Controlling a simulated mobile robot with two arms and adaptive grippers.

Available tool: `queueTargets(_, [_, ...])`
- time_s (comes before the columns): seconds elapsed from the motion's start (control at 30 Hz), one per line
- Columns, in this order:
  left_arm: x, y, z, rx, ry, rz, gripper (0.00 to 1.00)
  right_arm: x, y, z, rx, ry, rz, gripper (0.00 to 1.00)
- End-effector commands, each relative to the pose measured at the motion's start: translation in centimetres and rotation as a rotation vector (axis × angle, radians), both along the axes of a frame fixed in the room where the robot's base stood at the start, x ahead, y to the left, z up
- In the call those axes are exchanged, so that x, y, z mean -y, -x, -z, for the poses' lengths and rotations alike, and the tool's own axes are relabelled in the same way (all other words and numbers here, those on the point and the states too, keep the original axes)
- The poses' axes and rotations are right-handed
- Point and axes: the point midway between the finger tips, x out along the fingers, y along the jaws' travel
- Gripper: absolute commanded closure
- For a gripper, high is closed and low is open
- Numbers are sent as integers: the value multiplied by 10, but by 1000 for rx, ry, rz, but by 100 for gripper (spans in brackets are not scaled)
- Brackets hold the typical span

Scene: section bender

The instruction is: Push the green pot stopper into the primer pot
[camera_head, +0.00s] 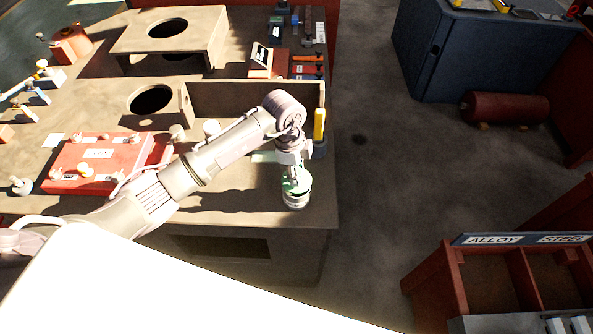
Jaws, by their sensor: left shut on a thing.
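The primer pot (295,201) is a small pale cylinder near the front right corner of the workbench. The green pot stopper (304,182) shows at the top of the pot, directly below my left gripper (294,178). My left gripper points down and is shut on the stopper. The fingers hide part of the stopper, so I cannot tell how deep it sits in the pot. My right gripper is not in view.
The workbench (245,205) ends just right of the pot. A yellow-topped item (319,127) stands close behind my wrist. A red box (98,165) with knobs lies left. A rack labelled alloy steel (480,241) stands lower right across open floor.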

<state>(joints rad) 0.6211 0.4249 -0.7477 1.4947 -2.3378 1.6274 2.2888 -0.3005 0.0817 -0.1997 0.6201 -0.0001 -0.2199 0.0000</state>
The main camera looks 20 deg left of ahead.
Motion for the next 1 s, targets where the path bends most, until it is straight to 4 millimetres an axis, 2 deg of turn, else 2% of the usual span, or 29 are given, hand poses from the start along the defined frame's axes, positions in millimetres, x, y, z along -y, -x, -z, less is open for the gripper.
queueTargets(1.0, [0, 0, -1, 0, 0, 0, 100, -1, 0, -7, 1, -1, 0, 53])
